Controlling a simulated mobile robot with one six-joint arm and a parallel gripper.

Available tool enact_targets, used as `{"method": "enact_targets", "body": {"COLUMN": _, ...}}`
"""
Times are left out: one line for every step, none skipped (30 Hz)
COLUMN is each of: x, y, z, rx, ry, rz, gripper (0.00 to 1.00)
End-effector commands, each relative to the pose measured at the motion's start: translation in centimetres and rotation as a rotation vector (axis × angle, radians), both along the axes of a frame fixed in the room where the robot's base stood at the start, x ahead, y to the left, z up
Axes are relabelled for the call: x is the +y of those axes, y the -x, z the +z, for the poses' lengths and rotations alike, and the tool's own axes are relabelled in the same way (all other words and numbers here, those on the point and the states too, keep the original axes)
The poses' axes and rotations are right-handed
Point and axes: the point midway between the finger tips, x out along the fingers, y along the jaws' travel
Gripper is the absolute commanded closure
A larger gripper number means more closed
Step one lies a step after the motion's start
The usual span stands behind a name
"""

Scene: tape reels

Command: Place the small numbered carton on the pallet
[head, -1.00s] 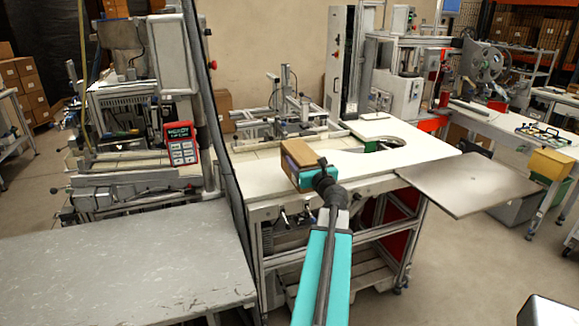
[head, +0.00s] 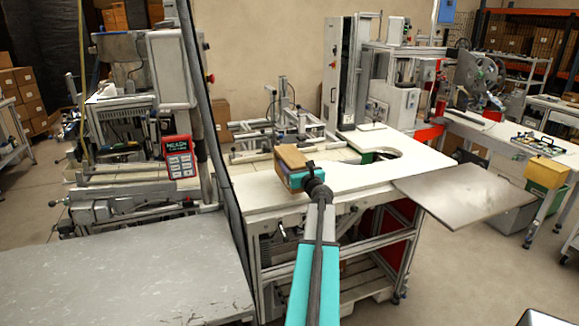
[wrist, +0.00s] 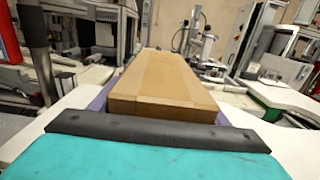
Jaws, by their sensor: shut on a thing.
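A small brown carton (head: 291,157) is held in my gripper (head: 298,172), above the white table top in the head view. In the wrist view the carton (wrist: 163,88) lies straight ahead, with its taped top and near end showing. Purple-grey strips of my gripper (wrist: 228,111) show at its two sides. I cannot make out a number on the carton. A wooden pallet (head: 352,284) shows partly under the table, behind the table's frame; I cannot tell if it is the task's pallet.
The white table (head: 262,193) has a round cut-out at its right and a thin grey plate (head: 455,188) sticking out. A grey bench (head: 120,268) stands at the left front. A dark post (head: 212,110) rises between them. Open floor (head: 440,275) lies at the right.

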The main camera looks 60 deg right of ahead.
Motion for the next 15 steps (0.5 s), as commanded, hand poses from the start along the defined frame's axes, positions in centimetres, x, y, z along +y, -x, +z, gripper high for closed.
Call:
{"method": "enact_targets", "body": {"x": -0.6, "y": -0.6, "z": 0.2, "rx": -0.001, "ry": 0.001, "rz": 0.0, "gripper": 0.75}}
{"method": "enact_targets", "body": {"x": -0.8, "y": -0.8, "z": 0.1, "rx": -0.001, "ry": 0.001, "rz": 0.0, "gripper": 0.75}}
{"method": "enact_targets", "body": {"x": -1.1, "y": -1.1, "z": 0.1, "rx": -0.001, "ry": 0.001, "rz": 0.0, "gripper": 0.75}}
{"method": "enact_targets", "body": {"x": -1.3, "y": -1.3, "z": 0.1, "rx": -0.001, "ry": 0.001, "rz": 0.0, "gripper": 0.75}}
{"method": "enact_targets", "body": {"x": -1.5, "y": -1.6, "z": 0.0, "rx": -0.001, "ry": 0.001, "rz": 0.001, "gripper": 0.75}}
{"method": "enact_targets", "body": {"x": -1.8, "y": -1.9, "z": 0.0, "rx": -0.001, "ry": 0.0, "rz": 0.001, "gripper": 0.75}}
{"method": "enact_targets", "body": {"x": -2.0, "y": -2.1, "z": -0.1, "rx": -0.001, "ry": 0.0, "rz": 0.001, "gripper": 0.75}}
{"method": "enact_targets", "body": {"x": -2.2, "y": -2.4, "z": -0.1, "rx": -0.001, "ry": 0.0, "rz": 0.001, "gripper": 0.75}}
{"method": "enact_targets", "body": {"x": -2.5, "y": -2.7, "z": -0.1, "rx": -0.001, "ry": 0.0, "rz": 0.002, "gripper": 0.75}}
{"method": "enact_targets", "body": {"x": -2.7, "y": -2.9, "z": -0.2, "rx": -0.001, "ry": 0.0, "rz": 0.002, "gripper": 0.75}}
{"method": "enact_targets", "body": {"x": -2.8, "y": -3.1, "z": -0.2, "rx": -0.001, "ry": 0.001, "rz": 0.002, "gripper": 0.75}}
{"method": "enact_targets", "body": {"x": -3.1, "y": -3.3, "z": -0.2, "rx": 0.0, "ry": 0.0, "rz": 0.002, "gripper": 0.75}}
{"method": "enact_targets", "body": {"x": -3.2, "y": -3.4, "z": -0.3, "rx": 0.0, "ry": 0.0, "rz": 0.002, "gripper": 0.75}}
{"method": "enact_targets", "body": {"x": -3.3, "y": -3.6, "z": -0.3, "rx": -0.001, "ry": 0.001, "rz": 0.002, "gripper": 0.75}}
{"method": "enact_targets", "body": {"x": -3.4, "y": -3.7, "z": -0.3, "rx": -0.001, "ry": 0.001, "rz": 0.002, "gripper": 0.75}}
